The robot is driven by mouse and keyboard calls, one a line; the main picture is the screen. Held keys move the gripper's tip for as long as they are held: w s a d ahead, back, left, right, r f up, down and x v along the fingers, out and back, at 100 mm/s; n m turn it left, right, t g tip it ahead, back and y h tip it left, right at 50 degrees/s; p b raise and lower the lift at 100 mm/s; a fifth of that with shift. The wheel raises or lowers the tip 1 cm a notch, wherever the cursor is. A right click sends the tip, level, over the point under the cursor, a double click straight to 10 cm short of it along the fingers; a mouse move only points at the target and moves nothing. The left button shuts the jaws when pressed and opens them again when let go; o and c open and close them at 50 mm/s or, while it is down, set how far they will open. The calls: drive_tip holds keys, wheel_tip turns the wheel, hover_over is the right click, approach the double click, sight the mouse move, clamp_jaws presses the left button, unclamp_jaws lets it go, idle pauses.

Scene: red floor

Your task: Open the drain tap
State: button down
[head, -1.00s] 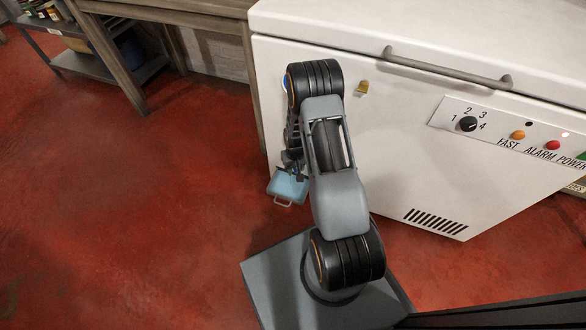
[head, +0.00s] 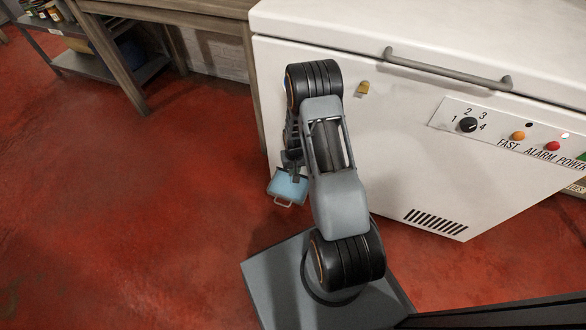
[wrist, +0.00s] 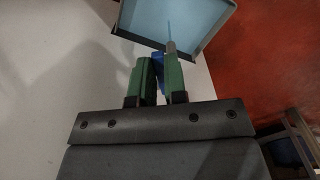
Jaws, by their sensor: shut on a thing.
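A small blue piece (wrist: 158,62), which looks like the drain tap's handle, sits between the green fingers of my gripper (wrist: 157,75). The gripper is shut on it, close to the freezer's white side; the fingers hide much of the piece. A grey spout-like part (wrist: 171,46) shows just beyond the right finger. A thin blue line runs from its tip over the tray; I cannot tell whether it is water. The light blue tray (wrist: 160,20) lies below, also in the head view (head: 289,189). There my gripper (head: 295,178) is small, and the tap is hidden.
The white chest freezer (head: 400,170) fills the right, with a grey lid handle (head: 445,68) and control knob (head: 468,124). A yellow padlock-like piece (head: 363,88) hangs on its front. A wooden table (head: 125,60) and shelf (head: 75,68) stand behind left. Red floor at left is clear.

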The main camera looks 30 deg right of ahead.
drive_tip(key=shift+w+a+m, duration=0.2)
drive_tip(key=shift+a+m, duration=0.1)
drive_tip(key=shift+m, duration=0.75)
drive_tip(key=shift+w+a+m, duration=0.2)
drive_tip(key=shift+a+m, duration=0.15)
drive_tip(key=shift+m, duration=0.75)
drive_tip(key=shift+w+a+m, duration=0.2)
drive_tip(key=shift+a+m, duration=0.1)
drive_tip(key=shift+m, duration=0.75)
drive_tip(key=c, duration=1.2)
unclamp_jaws()
drive_tip(key=shift+o, duration=0.2)
wheel_tip(320, 180, up, 14)
drive_tip(key=p, duration=0.5)
drive_tip(key=shift+f, duration=0.1)
